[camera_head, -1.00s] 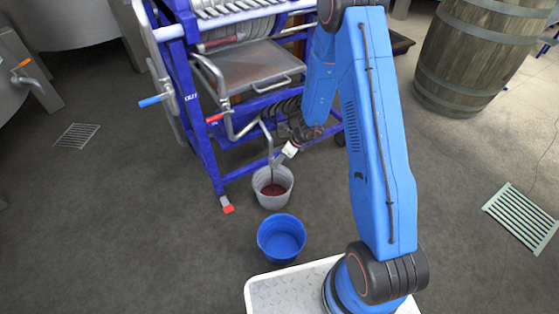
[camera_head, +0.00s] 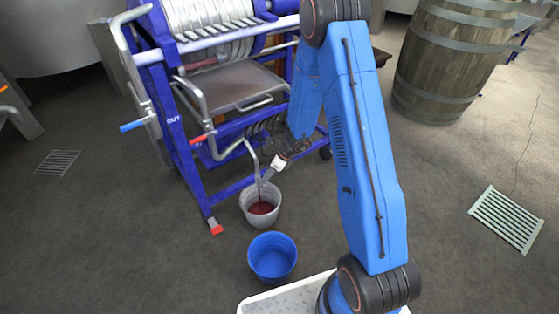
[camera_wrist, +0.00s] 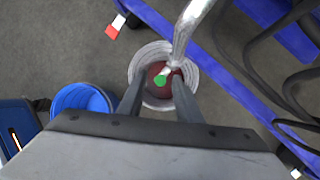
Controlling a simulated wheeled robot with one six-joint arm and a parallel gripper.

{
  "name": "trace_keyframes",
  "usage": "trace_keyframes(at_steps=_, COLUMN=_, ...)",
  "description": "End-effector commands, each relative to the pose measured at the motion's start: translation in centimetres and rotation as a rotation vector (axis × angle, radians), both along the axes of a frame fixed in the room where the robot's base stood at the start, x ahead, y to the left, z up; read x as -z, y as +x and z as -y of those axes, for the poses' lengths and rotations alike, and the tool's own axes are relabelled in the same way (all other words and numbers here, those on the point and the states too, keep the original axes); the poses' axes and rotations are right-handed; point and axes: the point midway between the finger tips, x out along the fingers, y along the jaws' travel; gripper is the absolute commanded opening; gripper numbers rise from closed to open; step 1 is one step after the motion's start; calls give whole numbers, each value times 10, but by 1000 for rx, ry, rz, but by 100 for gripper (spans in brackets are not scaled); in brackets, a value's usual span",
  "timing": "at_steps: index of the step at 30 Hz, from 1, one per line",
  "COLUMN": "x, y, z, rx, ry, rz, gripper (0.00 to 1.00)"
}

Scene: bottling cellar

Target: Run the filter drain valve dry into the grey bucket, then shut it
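The grey bucket (camera_head: 246,211) stands on the floor under the filter press's bent drain pipe (camera_head: 233,151), with dark red liquid inside. A thin dark red stream falls from the pipe's end into it. In the wrist view, the metal pipe (camera_wrist: 186,30) ends over the bucket (camera_wrist: 136,66), and a small green tab (camera_wrist: 160,78) shows at its outlet. My gripper (camera_head: 271,172) is beside the pipe's end. In the wrist view my gripper (camera_wrist: 158,85) has its fingers apart, with the green tab between them and gaps on both sides. Contact cannot be judged.
A blue bucket (camera_head: 272,257) stands on the floor in front of the grey one. The press's blue frame (camera_head: 190,165) carries a red handle (camera_head: 203,137) and a blue handle (camera_head: 133,125). A barrel (camera_head: 450,60) stands at right. Floor to the left is open.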

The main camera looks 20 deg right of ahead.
Motion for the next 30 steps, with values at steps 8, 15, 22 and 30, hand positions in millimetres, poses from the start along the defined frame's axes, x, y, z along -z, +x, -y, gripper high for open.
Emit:
trace_keyframes(at_steps=8, x=-42, y=-8, z=21, rx=1, ry=0, rz=4, gripper=32)
trace_keyframes(at_steps=15, x=-77, y=-16, z=38, rx=1, ry=-1, rz=4, gripper=32)
trace_keyframes(at_steps=22, x=-109, y=-23, z=54, rx=1, ry=-1, rz=3, gripper=32)
trace_keyframes(at_steps=30, x=-129, y=-28, z=64, rx=0, ry=-1, rz=1, gripper=32)
